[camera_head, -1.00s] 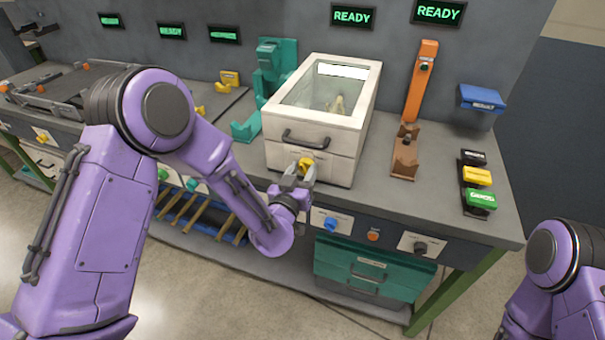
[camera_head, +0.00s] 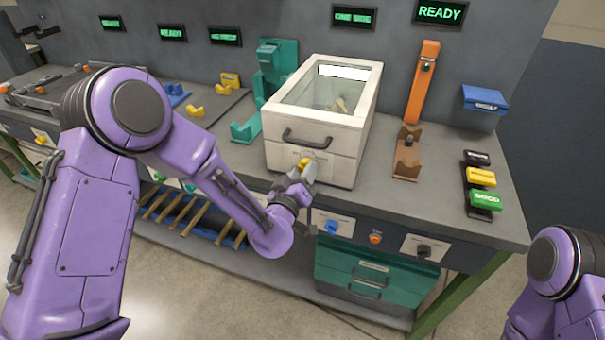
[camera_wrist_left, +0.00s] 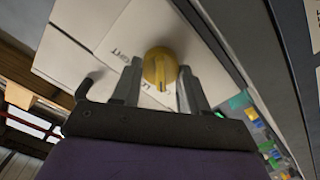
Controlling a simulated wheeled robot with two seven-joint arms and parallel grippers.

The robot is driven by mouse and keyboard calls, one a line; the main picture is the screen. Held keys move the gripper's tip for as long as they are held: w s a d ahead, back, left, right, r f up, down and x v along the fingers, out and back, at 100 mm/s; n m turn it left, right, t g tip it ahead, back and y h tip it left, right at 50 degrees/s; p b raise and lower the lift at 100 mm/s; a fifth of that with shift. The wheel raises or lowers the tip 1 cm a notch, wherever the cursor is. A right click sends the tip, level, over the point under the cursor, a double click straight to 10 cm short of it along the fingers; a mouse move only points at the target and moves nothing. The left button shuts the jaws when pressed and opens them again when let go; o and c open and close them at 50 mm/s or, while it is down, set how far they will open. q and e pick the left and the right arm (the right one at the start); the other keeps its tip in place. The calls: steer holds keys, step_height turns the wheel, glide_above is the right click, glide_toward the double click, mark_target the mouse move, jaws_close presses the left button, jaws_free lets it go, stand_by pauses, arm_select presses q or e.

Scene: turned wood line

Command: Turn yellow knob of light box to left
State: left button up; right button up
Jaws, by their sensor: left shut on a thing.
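The light box (camera_head: 312,168) is a white box with a clear sloped top and a dark front handle, standing on the grey bench. Its yellow knob (camera_head: 303,163) is low on the front face. My left gripper (camera_head: 307,174) is at the knob, shut on it, and tilted. In the left wrist view the yellow knob (camera_wrist_left: 160,68) sits between the two grey fingertips, against the white front panel (camera_wrist_left: 95,30). The fingers hide part of the knob in the head view. My right arm shows at lower right; its gripper is out of view.
A teal stand (camera_head: 277,65) is left of the light box. An orange post (camera_head: 422,82) and brown holder (camera_head: 407,153) are right of it. Black, yellow and green blocks (camera_head: 481,177) stand at the bench's right. A blue knob (camera_head: 331,227) is on the bench front below.

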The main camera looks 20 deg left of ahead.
stand_by(0.5)
arm_select(q)
steer(key=o, duration=1.1)
steer(key=shift+c, duration=0.2)
steer(key=s+b, duration=0.3)
steer(key=s, duration=0.7)
steer(key=shift+s+a, duration=0.2)
steer(key=shift+s, duration=0.1)
